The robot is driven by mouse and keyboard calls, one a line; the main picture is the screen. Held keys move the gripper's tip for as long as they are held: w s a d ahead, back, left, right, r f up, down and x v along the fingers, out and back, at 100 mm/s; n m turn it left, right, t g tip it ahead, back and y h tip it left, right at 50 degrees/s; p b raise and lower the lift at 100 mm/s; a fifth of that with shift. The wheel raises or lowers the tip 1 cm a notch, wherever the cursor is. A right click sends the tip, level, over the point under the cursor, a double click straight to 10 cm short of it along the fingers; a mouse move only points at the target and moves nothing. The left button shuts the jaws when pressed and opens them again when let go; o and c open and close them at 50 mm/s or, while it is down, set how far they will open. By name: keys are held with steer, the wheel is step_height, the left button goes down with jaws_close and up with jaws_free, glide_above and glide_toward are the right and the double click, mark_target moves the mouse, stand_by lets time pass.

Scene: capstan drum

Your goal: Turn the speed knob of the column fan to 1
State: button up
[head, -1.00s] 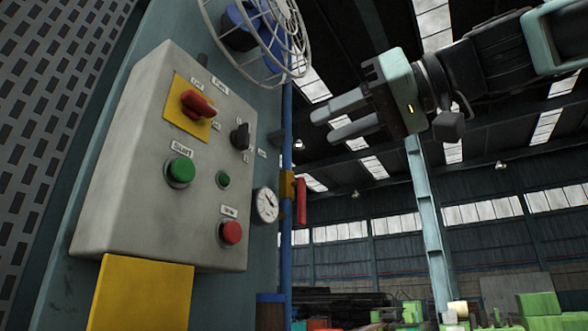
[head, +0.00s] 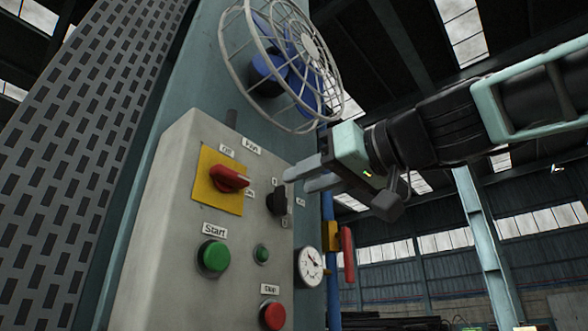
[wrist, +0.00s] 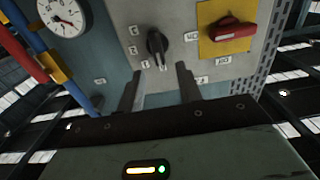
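The black speed knob (head: 277,201) is on the grey control panel, right of the red switch, below the caged fan (head: 285,60). In the wrist view the knob (wrist: 157,45) has several small white labels around it, too small to read surely. Its grip runs roughly up and down in that view. My gripper (head: 296,181) is open and empty, its fingers pointing at the panel close to the knob. In the wrist view the fingertips (wrist: 160,72) are apart, and the knob lies just beyond them, roughly between. I see no contact with it.
A red switch on a yellow plate (head: 218,205), a green Start button (head: 213,256), a small green button (head: 262,254) and a red stop button (head: 272,315) share the panel. A gauge (head: 309,267) and a red handle (head: 348,253) are to the right.

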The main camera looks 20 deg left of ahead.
mark_target(286, 188)
steer(key=shift+p+x, duration=0.65)
steer(key=shift+x, duration=1.05)
jaws_close()
steer(key=shift+m, duration=0.3)
steer(key=shift+w+d+f+m+b, duration=0.1)
steer(key=shift+w+m+b, duration=0.15)
steer(key=shift+m, duration=1.1)
steer(key=shift+w+d+f+m+b, duration=0.15)
steer(key=shift+m+b, duration=0.25)
steer(key=shift+m, duration=1)
steer(key=shift+w+f+m+b, duration=0.1)
steer(key=shift+w+m+b, duration=0.15)
steer(key=shift+m, duration=1.1)
